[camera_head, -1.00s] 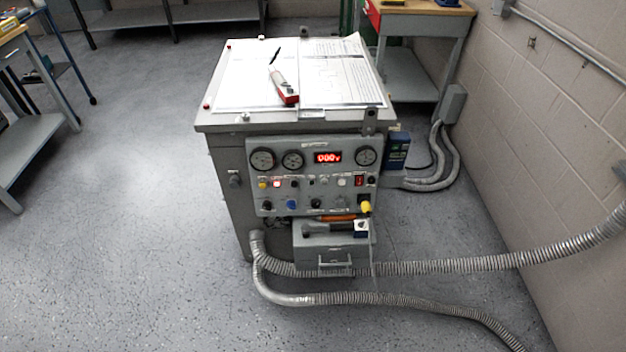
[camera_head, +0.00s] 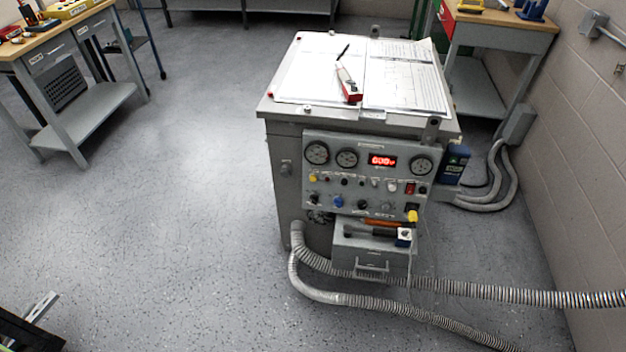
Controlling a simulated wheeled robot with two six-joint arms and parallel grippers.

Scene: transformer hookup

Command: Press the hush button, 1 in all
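The control panel (camera_head: 365,178) is on the front of a grey cabinet. It carries round gauges, a red digital display (camera_head: 382,160), and a row of small buttons and lamps. The labels are too small to read, so I cannot tell which is the hush button. A dark part with a pale metal piece (camera_head: 40,308), seemingly my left gripper, enters at the bottom left, far from the panel. Its opening is unclear. My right gripper is out of view.
Papers (camera_head: 405,85) and a red-and-white device (camera_head: 348,85) lie on the cabinet top. A drawer box (camera_head: 372,250) juts out below the panel. Grey corrugated hoses (camera_head: 480,291) cross the floor at right. A workbench (camera_head: 75,115) stands at left. The floor between is clear.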

